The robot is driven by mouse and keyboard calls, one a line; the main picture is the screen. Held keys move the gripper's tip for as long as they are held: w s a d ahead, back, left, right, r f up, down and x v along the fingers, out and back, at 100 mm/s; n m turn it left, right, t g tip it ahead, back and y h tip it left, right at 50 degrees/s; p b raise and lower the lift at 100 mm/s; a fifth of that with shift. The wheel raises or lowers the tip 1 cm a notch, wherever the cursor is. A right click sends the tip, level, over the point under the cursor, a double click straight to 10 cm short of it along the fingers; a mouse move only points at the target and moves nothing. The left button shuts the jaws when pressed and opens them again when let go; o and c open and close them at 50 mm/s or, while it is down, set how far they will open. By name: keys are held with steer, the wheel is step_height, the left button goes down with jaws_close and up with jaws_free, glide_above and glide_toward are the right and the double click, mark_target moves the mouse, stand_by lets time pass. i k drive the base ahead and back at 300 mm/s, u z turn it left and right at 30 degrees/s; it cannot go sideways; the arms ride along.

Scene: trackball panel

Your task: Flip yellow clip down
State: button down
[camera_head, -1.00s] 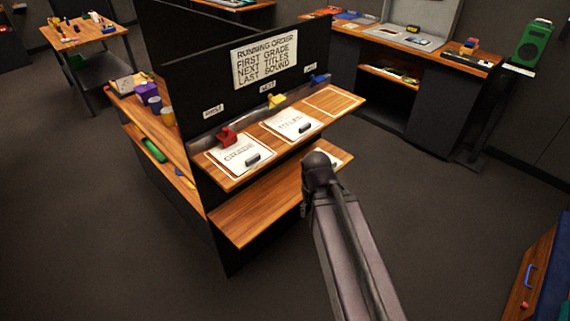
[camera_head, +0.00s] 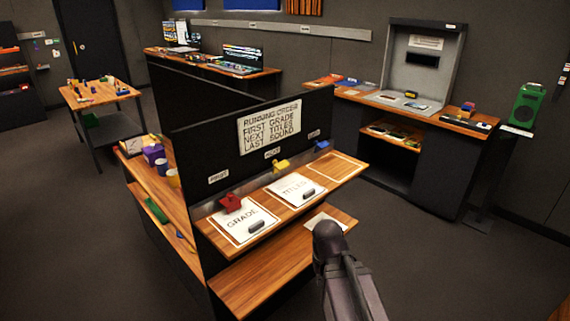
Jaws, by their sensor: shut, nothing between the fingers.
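The yellow clip (camera_head: 281,166) sits on the grey rail behind the upper wooden shelf, above the sheet marked TITLES (camera_head: 292,184). It looks raised, clear of the sheet, though it is small here. A red clip (camera_head: 230,202) sits lower, at the top edge of the sheet marked GRADE (camera_head: 240,217). A blue clip (camera_head: 322,145) is on the rail to the right, above an empty outlined slot (camera_head: 337,168). My arm rises from the bottom, right of the lower shelf; only a dark rounded joint and a link show. My gripper's fingers are not visible.
A running-order sign (camera_head: 270,125) hangs on the black panel. A lower shelf (camera_head: 265,275) juts out below and holds another sheet (camera_head: 318,221), close to my arm. Cups (camera_head: 153,155) stand on the side shelf. A counter (camera_head: 425,112) is behind right.

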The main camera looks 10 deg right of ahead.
mark_target(278, 166)
steer(key=z, duration=0.4)
steer(key=k, duration=0.95)
steer(key=u, duration=0.4)
steer(key=i, duration=1.35)
steer(key=u, duration=0.05)
